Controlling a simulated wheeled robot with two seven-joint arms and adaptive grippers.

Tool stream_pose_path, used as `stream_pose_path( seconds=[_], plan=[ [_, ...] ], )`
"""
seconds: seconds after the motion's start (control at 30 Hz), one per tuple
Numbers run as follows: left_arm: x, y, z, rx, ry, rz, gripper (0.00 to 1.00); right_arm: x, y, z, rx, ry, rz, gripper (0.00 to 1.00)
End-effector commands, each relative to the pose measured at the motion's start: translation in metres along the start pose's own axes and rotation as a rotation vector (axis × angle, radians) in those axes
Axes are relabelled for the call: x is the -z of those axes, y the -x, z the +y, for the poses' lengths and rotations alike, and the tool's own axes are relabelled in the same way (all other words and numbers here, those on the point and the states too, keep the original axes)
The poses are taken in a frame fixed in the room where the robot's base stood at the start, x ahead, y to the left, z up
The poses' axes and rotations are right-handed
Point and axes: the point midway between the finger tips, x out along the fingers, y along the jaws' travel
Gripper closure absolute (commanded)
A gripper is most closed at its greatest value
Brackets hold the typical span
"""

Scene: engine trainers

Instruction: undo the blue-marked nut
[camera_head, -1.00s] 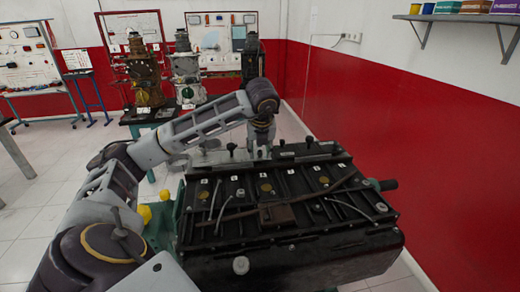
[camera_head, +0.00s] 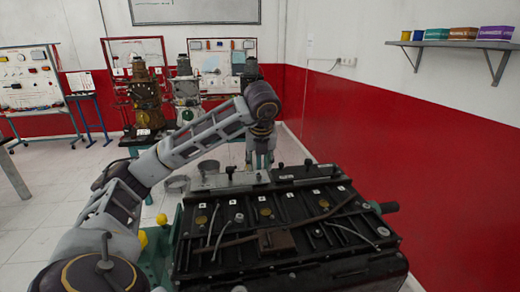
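A large black engine block (camera_head: 330,262) lies at the lower middle, with a ribbed top carrying small white labels, bolt heads, thin rods and a rusty bracket. I cannot make out a blue mark or a blue-marked nut on it. My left arm comes in from the left, bends above the engine's far side and points down there. My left gripper (camera_head: 259,158) is small and dark at the engine's far edge, and its fingers are too unclear to tell whether they are open. I see nothing held. My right gripper is not in view.
A green stand (camera_head: 158,262) with a yellow knob shows left of the engine. Other engine trainers (camera_head: 145,98) and tool boards stand at the back. A red and white wall with a shelf (camera_head: 455,45) is on the right.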

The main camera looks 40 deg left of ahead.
Motion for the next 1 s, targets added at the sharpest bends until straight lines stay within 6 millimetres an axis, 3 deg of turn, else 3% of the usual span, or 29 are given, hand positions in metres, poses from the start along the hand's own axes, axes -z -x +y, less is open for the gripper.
stream_pose_path(
  seconds=[1.0],
  plan=[
    [0.000, 0.033, 0.000, -0.001, 0.000, -0.001, 0.62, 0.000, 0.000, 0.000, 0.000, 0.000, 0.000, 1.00]
  ],
)
